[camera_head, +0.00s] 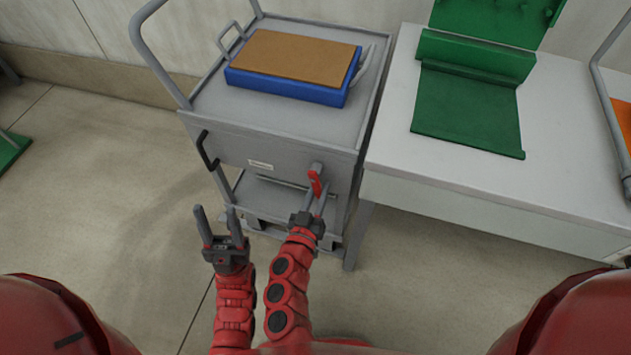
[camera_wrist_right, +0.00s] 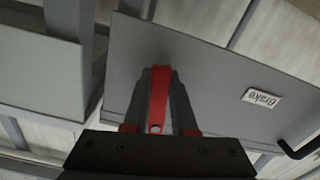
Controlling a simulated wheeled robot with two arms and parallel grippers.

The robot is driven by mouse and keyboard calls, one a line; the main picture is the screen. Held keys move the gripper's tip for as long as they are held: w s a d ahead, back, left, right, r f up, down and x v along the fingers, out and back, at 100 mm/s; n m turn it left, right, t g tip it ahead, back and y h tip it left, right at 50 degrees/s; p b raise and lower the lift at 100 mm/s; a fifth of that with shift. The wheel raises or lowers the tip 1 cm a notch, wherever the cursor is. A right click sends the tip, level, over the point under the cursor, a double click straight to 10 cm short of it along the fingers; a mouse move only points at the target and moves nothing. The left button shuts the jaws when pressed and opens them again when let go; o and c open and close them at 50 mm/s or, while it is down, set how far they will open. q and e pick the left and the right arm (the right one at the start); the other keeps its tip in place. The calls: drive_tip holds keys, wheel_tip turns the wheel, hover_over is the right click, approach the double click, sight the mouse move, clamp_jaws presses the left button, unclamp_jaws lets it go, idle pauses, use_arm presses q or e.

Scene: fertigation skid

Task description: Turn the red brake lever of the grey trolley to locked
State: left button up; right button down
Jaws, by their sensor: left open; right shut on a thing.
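The grey trolley (camera_head: 270,147) stands in front of me. Its red brake lever (camera_head: 315,182) is on the front panel, near the right edge. The lever also shows in the right wrist view (camera_wrist_right: 159,97), between the two fingers. My right gripper (camera_head: 314,200) is shut on the lever, and its fingers hide part of it. A white label reading "Brake" (camera_wrist_right: 262,97) is on the panel beside the lever. My left gripper (camera_head: 215,217) is open and empty, left of the right one, in front of the trolley and apart from it.
A blue box with a brown top (camera_head: 290,85) lies on the trolley's top. A black handle (camera_head: 207,150) sticks out at the panel's left. A white table (camera_head: 390,130) with a green folded piece (camera_head: 468,105) stands close on the right.

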sight(343, 171)
drive_tip(key=d+r+n+p, duration=0.1)
drive_tip(key=n+p, duration=0.1)
drive_tip(key=p, duration=0.1)
drive_tip(key=d+r+n+p, duration=0.1)
drive_tip(key=n+p, duration=0.2)
drive_tip(key=p, duration=0.1)
drive_tip(key=s+d+r+n+p, duration=0.1)
drive_tip(key=n+p, duration=0.2)
drive_tip(key=p, duration=0.1)
drive_tip(key=shift+d, duration=0.35)
drive_tip(key=n+p, duration=0.1)
drive_tip(key=n, duration=0.1)
drive_tip(key=r+n+p, duration=0.1)
drive_tip(key=shift+s+d+r+n, duration=0.15)
drive_tip(key=shift+s+d+n, duration=0.05)
drive_tip(key=shift+d+n, duration=0.2)
drive_tip(key=shift+d+r+n+p, duration=0.1)
drive_tip(key=shift+r+n+p, duration=0.35)
drive_tip(key=shift+n, duration=0.45)
drive_tip(key=shift+r+n+p, duration=0.3)
drive_tip(key=shift+r+n, duration=0.1)
drive_tip(key=shift+n, duration=0.5)
drive_tip(key=shift+r, duration=0.1)
drive_tip(key=c, duration=0.7)
unclamp_jaws()
